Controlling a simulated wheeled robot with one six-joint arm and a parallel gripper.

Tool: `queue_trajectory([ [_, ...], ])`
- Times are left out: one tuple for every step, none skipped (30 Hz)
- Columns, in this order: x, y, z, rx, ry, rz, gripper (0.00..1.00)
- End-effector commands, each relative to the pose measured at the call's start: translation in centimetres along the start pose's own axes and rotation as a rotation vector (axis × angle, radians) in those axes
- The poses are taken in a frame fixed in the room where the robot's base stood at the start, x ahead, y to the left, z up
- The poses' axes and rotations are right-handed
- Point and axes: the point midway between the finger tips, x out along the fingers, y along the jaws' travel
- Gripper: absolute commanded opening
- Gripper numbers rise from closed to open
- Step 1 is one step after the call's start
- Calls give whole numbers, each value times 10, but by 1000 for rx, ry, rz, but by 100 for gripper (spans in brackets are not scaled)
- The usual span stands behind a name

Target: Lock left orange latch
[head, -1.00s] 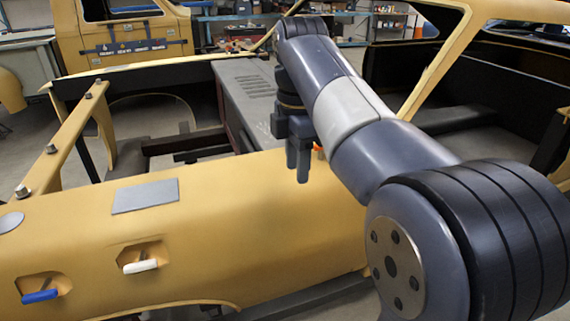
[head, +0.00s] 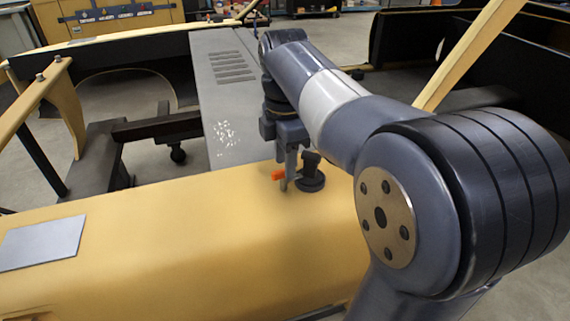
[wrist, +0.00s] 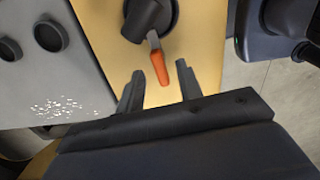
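An orange latch (head: 278,174) with a dark round base (head: 311,182) sits on top of the yellow body panel (head: 220,235), right of the picture's middle in the head view. In the wrist view the orange handle (wrist: 160,68) points down from its dark base (wrist: 150,18). My gripper (head: 287,170) is above the panel beside the latch. In the wrist view my gripper (wrist: 158,82) is open, with one finger on each side of the handle's lower end. The handle lies between the fingers, with gaps on both sides. Whether the fingers reach down to handle height I cannot tell.
A grey panel (head: 212,90) with slots and white specks adjoins the yellow body behind the latch. A flat grey plate (head: 42,243) lies on the yellow panel at the left. Dark frame beams (head: 158,128) cross behind it. The yellow top between plate and latch is clear.

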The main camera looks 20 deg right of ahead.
Motion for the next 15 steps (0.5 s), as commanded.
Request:
queue_trajectory([
  [6,0,0,0,0,-3,35],
  [9,0,0,0,0,-2,35],
  [11,0,0,0,0,-2,35],
  [13,0,0,0,0,-2,35],
  [14,0,0,0,0,-2,35],
  [15,0,0,0,0,-2,35],
  [16,0,0,0,0,-1,35],
  [16,0,0,0,0,-1,35],
  [16,0,0,0,0,-1,35],
  [16,0,0,0,0,-1,35],
  [16,0,0,0,0,-1,35],
  [16,0,0,0,0,-1,35],
  [16,0,0,0,0,-1,35],
  [16,0,0,0,0,-1,35],
  [16,0,0,0,0,-1,31],
])
